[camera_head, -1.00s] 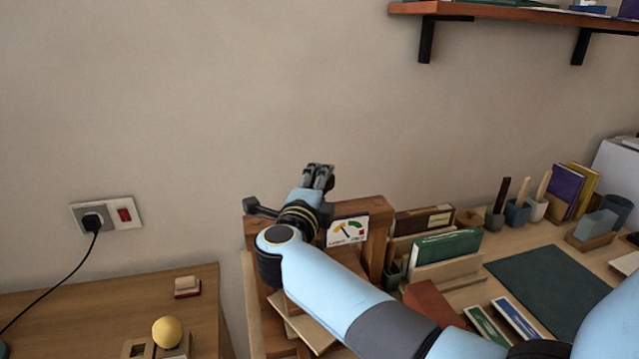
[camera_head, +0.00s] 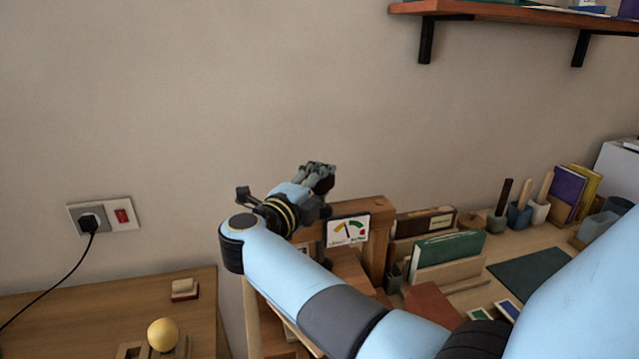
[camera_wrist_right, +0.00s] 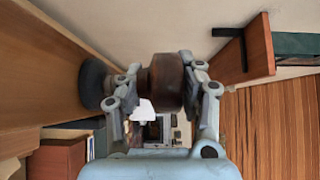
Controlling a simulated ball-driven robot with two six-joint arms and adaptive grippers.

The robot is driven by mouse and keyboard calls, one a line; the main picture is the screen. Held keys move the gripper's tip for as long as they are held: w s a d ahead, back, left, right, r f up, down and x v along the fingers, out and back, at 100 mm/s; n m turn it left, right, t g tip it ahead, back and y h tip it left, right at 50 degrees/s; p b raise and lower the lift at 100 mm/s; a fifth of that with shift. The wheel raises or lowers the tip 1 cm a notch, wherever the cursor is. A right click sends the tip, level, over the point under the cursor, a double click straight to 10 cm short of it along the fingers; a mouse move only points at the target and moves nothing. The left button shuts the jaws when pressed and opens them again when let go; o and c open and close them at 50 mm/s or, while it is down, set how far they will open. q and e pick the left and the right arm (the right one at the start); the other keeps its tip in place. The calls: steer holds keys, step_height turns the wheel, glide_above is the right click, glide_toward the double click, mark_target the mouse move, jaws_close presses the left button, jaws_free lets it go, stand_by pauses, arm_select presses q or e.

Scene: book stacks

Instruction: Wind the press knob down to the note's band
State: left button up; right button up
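The press is a wooden frame (camera_head: 377,245) standing behind my right arm. A gauge card (camera_head: 348,231) with yellow, green and red marks and a dark needle is on its front. My right gripper (camera_head: 318,178) is above the top beam, turned and tilted. In the right wrist view the brown press knob (camera_wrist_right: 167,82) sits between my right fingers (camera_wrist_right: 163,80), with one on each side, and they appear closed on it. My arm hides the press's left part. The note cannot be made out. My left gripper is not in view.
A green book (camera_head: 447,249) stands in a wooden holder right of the press. Pen cups (camera_head: 519,213) and more books (camera_head: 565,190) are farther right. A wall shelf (camera_head: 510,14) hangs above. A yellow ball (camera_head: 163,335) is on the left table. The wall above the press is bare.

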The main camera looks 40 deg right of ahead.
steer(key=shift+o, duration=1.4)
steer(key=shift+w+d+r, duration=0.1)
steer(key=shift+d+r, duration=0.05)
steer(key=shift+r, duration=0.55)
steer(key=shift+f, duration=0.1)
steer(key=shift+f, duration=0.2)
steer(key=shift+r, duration=0.1)
